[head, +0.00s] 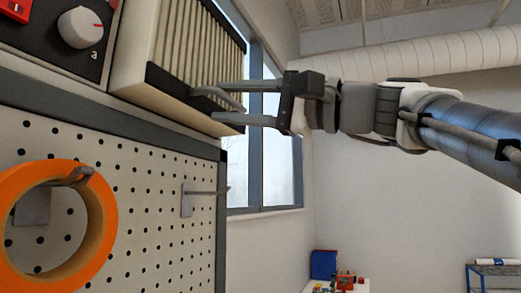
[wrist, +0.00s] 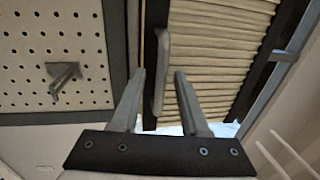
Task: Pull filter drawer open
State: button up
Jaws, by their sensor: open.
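The filter drawer (head: 180,84) is a pleated, cream-coloured filter in a black frame, set in a pale box at the top of the head view. Its pleats (wrist: 222,58) fill the upper right of the wrist view. A grey bar handle (wrist: 161,62) stands out from the black frame edge. My gripper (head: 216,101) is open at the drawer's lower edge. In the wrist view its two fingertips lie on either side of the handle, with small gaps showing. The drawer looks closed, flush in its box.
A pegboard (head: 140,165) with an orange tape roll (head: 98,225) on a hook and an empty hook (head: 205,191) lies below the box. A control panel with a white knob (head: 80,27) is at upper left. A window (head: 268,150) and open room lie to the right.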

jog(key=b+v, duration=0.2)
jog(key=v, duration=1.5)
jog(key=shift+s, duration=0.15)
jog(key=shift+f, duration=0.1)
notch_tip(320, 180, down, 28)
jog(key=w+a+m+h, duration=0.2)
jog(key=w+a+h, duration=0.1)
jog(key=h, duration=0.6)
jog(key=s+d+f+n+h, duration=0.1)
jog(key=s+f+n+h, duration=0.1)
jog(key=f, duration=0.6)
jog(key=s+d+f+n+g+h, duration=0.1)
jog(key=s+d+f+n+h, duration=0.1)
jog(key=f, duration=0.6)
jog(key=s+d+f+n+h, duration=0.2)
jog(key=s+f+h, duration=0.2)
jog(key=f, duration=0.4)
jog(key=shift+d+f+n+g+h, duration=0.15)
jog(key=shift+f+n+g+h, duration=0.2)
jog(key=shift+h, duration=0.45)
